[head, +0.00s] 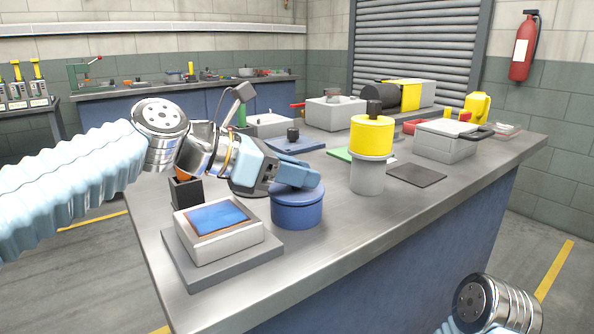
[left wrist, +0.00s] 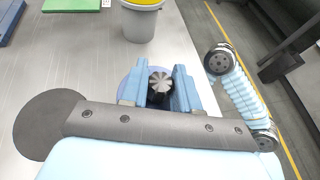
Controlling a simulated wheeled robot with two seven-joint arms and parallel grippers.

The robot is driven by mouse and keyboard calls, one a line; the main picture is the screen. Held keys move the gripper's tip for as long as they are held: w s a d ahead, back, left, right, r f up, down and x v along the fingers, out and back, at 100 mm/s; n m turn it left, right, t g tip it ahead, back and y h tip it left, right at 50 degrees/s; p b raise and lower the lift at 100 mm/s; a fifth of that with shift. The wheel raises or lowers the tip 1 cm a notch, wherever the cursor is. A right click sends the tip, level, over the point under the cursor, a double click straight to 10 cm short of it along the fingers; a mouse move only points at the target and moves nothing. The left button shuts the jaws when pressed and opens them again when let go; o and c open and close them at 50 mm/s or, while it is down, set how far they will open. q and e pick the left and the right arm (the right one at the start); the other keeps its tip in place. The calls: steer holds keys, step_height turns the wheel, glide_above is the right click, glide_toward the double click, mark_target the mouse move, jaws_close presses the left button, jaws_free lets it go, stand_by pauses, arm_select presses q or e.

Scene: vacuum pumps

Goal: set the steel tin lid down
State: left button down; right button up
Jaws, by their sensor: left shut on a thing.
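My left gripper (head: 297,177) reaches over the blue round tin (head: 297,217) near the bench's front edge. The fingers hide the knob there. A flat dark disc (left wrist: 42,125) lies on the bench beside the tin. My right gripper is out of view.
A grey tin (head: 368,176) with a yellow knobbed lid (head: 372,136) stands to the right, with a dark square mat (head: 416,175) beyond it. A box with a blue screen (head: 218,228) stands front left. Bare bench (head: 345,210) lies right of the blue tin.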

arm_select(q)
steer(key=shift+f, duration=0.25)
steer(key=c, duration=0.8)
jaws_free()
steer(key=shift+o, duration=0.2)
steer(key=shift+c, duration=0.3)
steer(key=c, duration=0.3)
steer(key=shift+s+a+r, duration=0.2)
steer(key=shift+a+r, duration=0.1)
steer(key=shift+a, duration=0.35)
steer(key=shift+a, duration=0.1)
